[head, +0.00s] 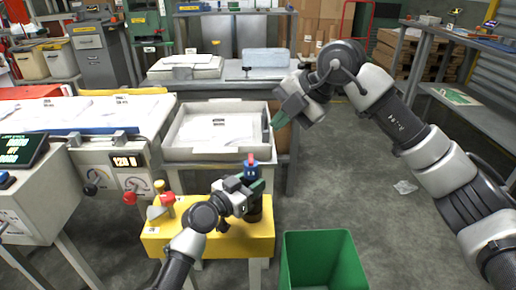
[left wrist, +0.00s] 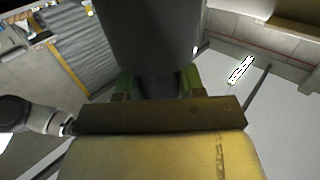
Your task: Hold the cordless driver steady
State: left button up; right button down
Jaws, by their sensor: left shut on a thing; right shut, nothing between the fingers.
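The cordless driver (head: 251,173) stands upright at the right end of the yellow bench (head: 170,240), with a blue upper part, a red tip and a dark lower part. My left gripper (head: 256,188) is shut on it around the middle. In the left wrist view the driver is a large dark cylinder (left wrist: 150,35) between the green fingers (left wrist: 158,82). My fingers hide part of it, and its bottom is hard to see. My right gripper (head: 271,121) is shut and empty, raised beside the white tray, well apart from the driver.
A white tray (head: 177,137) stands on a table behind the bench. An open green bin (head: 322,262) stands right of the bench.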

jog(key=d+m, duration=0.1)
jog(key=m, duration=0.2)
jog(key=r+m+y, duration=0.1)
jog(key=m, duration=0.2)
jog(key=w+d+m+y, duration=0.1)
jog(key=m, duration=0.3)
jog(key=shift+d+r+g, duration=0.25)
jog(key=shift+d+g, duration=0.05)
jog(key=shift+g, duration=0.1)
jog(key=shift+s, duration=0.1)
send_over(251, 160)
jog(key=d, duration=0.2)
notch_tip(251, 160, down, 7)
jog(key=f, duration=0.3)
jog(key=shift+w+a, duration=0.15)
jog(key=shift+w, duration=0.1)
jog(key=shift+w+f, duration=0.1)
jog(key=shift+f, duration=0.3)
